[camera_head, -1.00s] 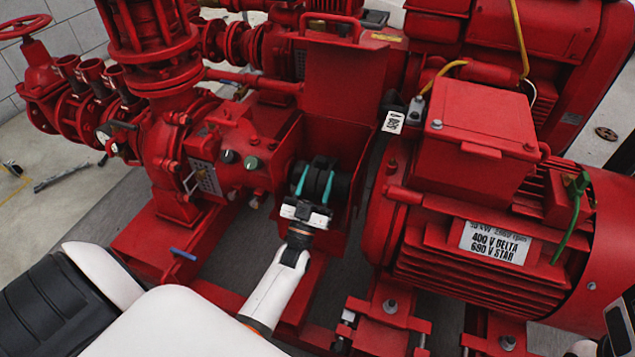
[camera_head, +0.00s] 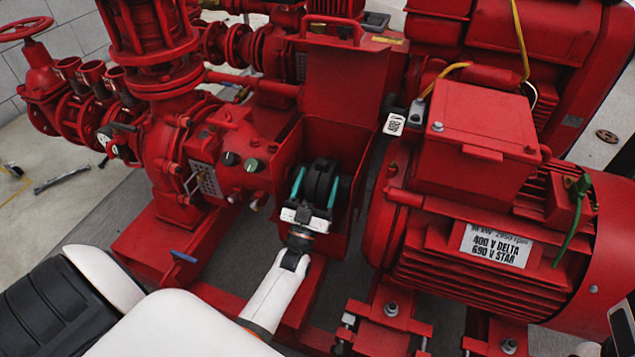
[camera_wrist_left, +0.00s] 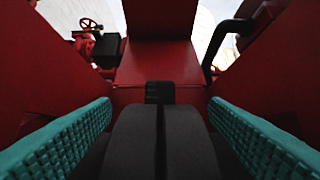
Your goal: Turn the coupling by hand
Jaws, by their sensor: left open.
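The coupling (camera_head: 318,182) is a dark, ribbed round body inside the red guard box between the pump and the motor. It also shows in the left wrist view (camera_wrist_left: 162,143) as two dark discs with a narrow gap. My left gripper (camera_head: 315,183) is open, with one teal finger on each side of the coupling. In the left wrist view a gap shows between the coupling and at least the right finger. Contact low down cannot be told. My right gripper is not in view; a bit of dark hardware shows at the lower right corner.
The red guard walls (camera_head: 284,160) stand close around the gripper, with the raised guard cover (camera_head: 345,80) behind. The red motor (camera_head: 480,240) is to the right and the pump casing (camera_head: 215,150) to the left. A blue-handled valve (camera_head: 184,256) sits at lower left.

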